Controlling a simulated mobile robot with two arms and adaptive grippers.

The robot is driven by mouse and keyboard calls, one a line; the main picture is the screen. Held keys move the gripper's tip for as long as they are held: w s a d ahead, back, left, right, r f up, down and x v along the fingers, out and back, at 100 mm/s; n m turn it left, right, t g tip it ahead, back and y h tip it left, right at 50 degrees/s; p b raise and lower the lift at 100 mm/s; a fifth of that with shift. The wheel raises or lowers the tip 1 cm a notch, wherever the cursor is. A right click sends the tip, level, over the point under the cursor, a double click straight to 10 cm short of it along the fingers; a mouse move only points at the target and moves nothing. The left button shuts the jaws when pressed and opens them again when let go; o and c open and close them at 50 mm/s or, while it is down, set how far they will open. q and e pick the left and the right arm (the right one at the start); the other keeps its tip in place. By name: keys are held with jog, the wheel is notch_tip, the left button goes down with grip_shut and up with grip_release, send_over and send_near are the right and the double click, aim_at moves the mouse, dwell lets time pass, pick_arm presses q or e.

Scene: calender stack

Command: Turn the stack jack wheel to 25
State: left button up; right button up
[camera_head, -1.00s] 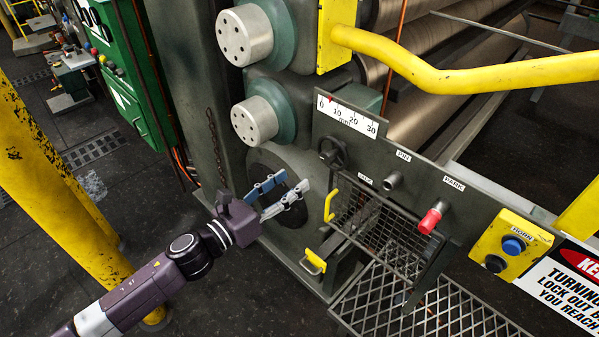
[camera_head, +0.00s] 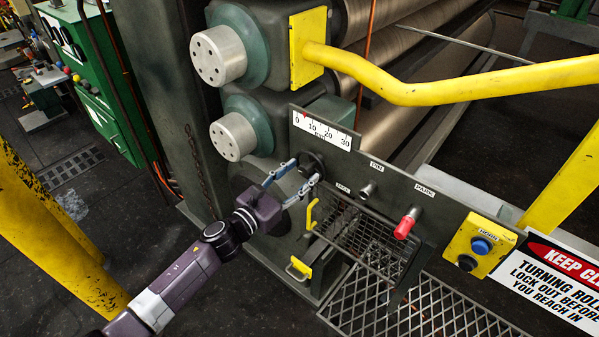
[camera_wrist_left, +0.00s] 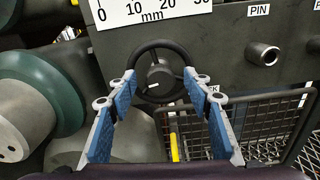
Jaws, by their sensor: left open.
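The stack jack wheel, a black handwheel (camera_head: 311,161), sits on the grey panel below the white mm scale (camera_head: 322,131). In the left wrist view the wheel (camera_wrist_left: 137,61) is round and spoked, with a small white mark on its hub. The scale reads 0 to 30, and its red pointer stands between 0 and 10. My left gripper (camera_head: 303,172) is open with blue-padded fingers. In the left wrist view its fingertips (camera_wrist_left: 165,82) lie left and right of the wheel's lower part; whether they touch it I cannot tell. My right gripper is out of view.
A PIN knob (camera_head: 367,190) and a red PARK handle (camera_head: 406,223) are right of the wheel. Below are a wire basket (camera_head: 365,240) and a yellow handle (camera_head: 311,213). A yellow rail (camera_head: 430,92) crosses above; a button box (camera_head: 478,246) is at right.

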pick_arm(q)
jog(key=shift+c, duration=0.5)
jog(key=c, duration=1)
jog(key=shift+c, duration=0.2)
jog(key=shift+n, duration=0.3)
jog(key=shift+w+f+n+b, duration=0.1)
jog(key=shift+n+b, duration=0.2)
jog(key=shift+n, duration=2.8)
jog(key=o, duration=1.1)
jog(key=shift+a, duration=0.1)
